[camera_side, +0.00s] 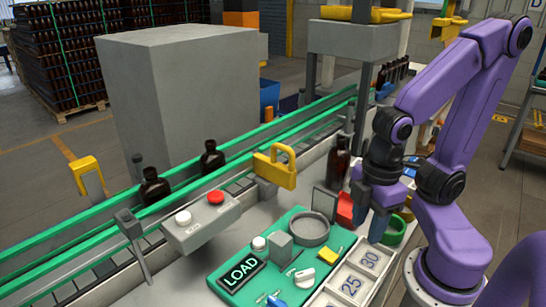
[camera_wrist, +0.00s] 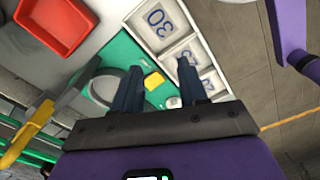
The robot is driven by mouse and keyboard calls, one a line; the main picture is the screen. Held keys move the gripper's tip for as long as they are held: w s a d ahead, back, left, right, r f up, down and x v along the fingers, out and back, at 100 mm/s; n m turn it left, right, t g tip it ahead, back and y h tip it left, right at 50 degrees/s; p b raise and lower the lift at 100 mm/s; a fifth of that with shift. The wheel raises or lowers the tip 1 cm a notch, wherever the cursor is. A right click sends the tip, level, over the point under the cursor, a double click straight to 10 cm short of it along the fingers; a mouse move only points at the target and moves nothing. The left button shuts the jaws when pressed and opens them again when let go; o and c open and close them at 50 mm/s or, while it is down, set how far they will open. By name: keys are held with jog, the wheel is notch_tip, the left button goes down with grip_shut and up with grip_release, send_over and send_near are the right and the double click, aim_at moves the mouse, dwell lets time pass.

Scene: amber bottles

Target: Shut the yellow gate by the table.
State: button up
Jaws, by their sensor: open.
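A yellow gate-like piece (camera_side: 275,167) with a squared loop on top stands at the near edge of the conveyor, in the middle of the side view. In the wrist view a yellow bar (camera_wrist: 27,130) shows at the left edge, probably the same piece. I cannot tell from these views how far it is open. My gripper (camera_side: 377,228) points down over the table, to the right of the yellow piece and well apart from it. In the wrist view its two dark fingers (camera_wrist: 158,80) are apart with nothing between them.
A green panel (camera_side: 232,287) with a LOAD label, a round grey ring (camera_side: 310,229) and a numbered tray (camera_side: 352,283) lie on the table. A dark bottle (camera_side: 338,165) and a red bin (camera_side: 346,208) stand close to my gripper. Bottles (camera_side: 212,158) stand on the conveyor (camera_side: 100,226).

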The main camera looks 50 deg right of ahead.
dwell(0.5)
jog(key=w+a+r+m, duration=0.1)
jog(key=w+r+m, duration=0.6)
jog(key=w+r, duration=0.75)
jog(key=w+d+r+m+y, duration=0.2)
jog(key=w+d+r+m, duration=0.3)
jog(key=w+d+r, duration=0.5)
send_over(274, 161)
jog(key=s+d, duration=0.1)
jog(key=s, duration=0.1)
jog(key=d+x, duration=0.1)
jog(key=x, duration=0.4)
jog(key=d+x, duration=0.1)
jog(key=x, duration=0.5)
jog(key=d+x, duration=0.1)
jog(key=x, duration=0.5)
jog(key=shift+s+d+f, duration=0.25)
jog(key=shift+s+f, duration=0.1)
jog(key=shift+f, duration=0.15)
grip_shut()
